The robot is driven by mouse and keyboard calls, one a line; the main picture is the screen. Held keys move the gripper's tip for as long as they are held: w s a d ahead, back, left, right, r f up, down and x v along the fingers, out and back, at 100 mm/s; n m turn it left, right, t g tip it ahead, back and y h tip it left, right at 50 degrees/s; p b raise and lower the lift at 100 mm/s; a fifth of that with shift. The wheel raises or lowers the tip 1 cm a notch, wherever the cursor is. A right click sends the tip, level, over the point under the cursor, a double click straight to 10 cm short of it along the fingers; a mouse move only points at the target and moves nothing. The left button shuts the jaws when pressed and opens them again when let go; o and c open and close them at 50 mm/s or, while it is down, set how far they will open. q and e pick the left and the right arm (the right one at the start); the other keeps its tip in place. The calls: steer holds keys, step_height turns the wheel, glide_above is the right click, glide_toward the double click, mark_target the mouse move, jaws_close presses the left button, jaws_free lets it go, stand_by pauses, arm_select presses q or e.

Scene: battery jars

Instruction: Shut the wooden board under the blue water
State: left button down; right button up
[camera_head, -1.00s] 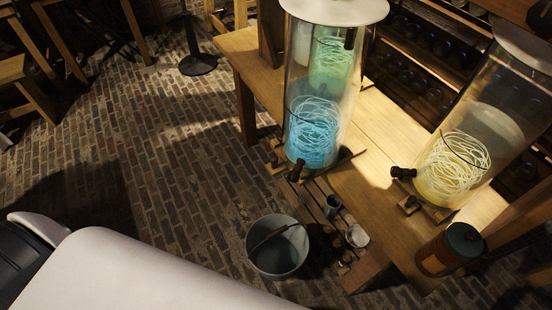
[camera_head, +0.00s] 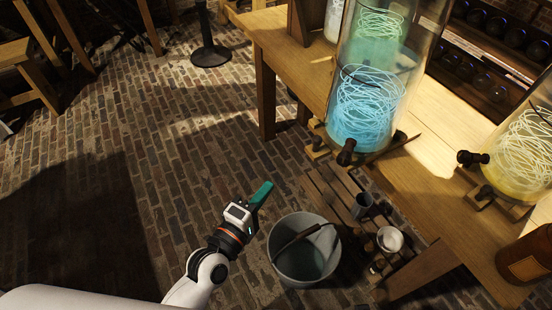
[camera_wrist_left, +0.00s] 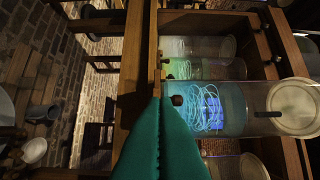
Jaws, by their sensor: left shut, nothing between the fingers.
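The blue water (camera_head: 368,105) fills the lower part of a tall clear jar, with pale coils inside. Wooden pieces (camera_head: 317,149) show at the jar's foot on the table, partly hidden by the jar. A dark tap (camera_head: 346,152) sticks out at its front. In the left wrist view the blue water (camera_wrist_left: 207,107) lies beyond the fingers, with a dark knob (camera_wrist_left: 177,100) beside their tips. My left gripper (camera_head: 264,189) has teal fingers shut and empty, above the brick floor, left of and below the jar. It also shows in the left wrist view (camera_wrist_left: 158,103). My right gripper is out of view.
A grey bucket (camera_head: 304,262) stands on the floor right of my left gripper. A slatted low bench (camera_head: 335,193) holds a cup (camera_head: 362,205) and small pots. A yellow jar (camera_head: 520,150) stands on the table at right. Brick floor is clear at left.

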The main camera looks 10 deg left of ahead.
arm_select(q)
steer(key=w+d+r, duration=0.2)
steer(key=w+d, duration=0.5)
steer(key=w, duration=0.3)
steer(key=shift+w+d+r+n+t+b, duration=0.2)
steer(key=shift+d+r+n+t+b, duration=0.05)
steer(key=shift+d+n+t+b, duration=0.1)
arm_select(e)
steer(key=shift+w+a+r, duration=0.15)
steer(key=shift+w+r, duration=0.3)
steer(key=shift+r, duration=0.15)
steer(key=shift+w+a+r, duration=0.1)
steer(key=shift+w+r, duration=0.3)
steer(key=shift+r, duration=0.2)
arm_select(q)
steer(key=shift+w+a, duration=0.1)
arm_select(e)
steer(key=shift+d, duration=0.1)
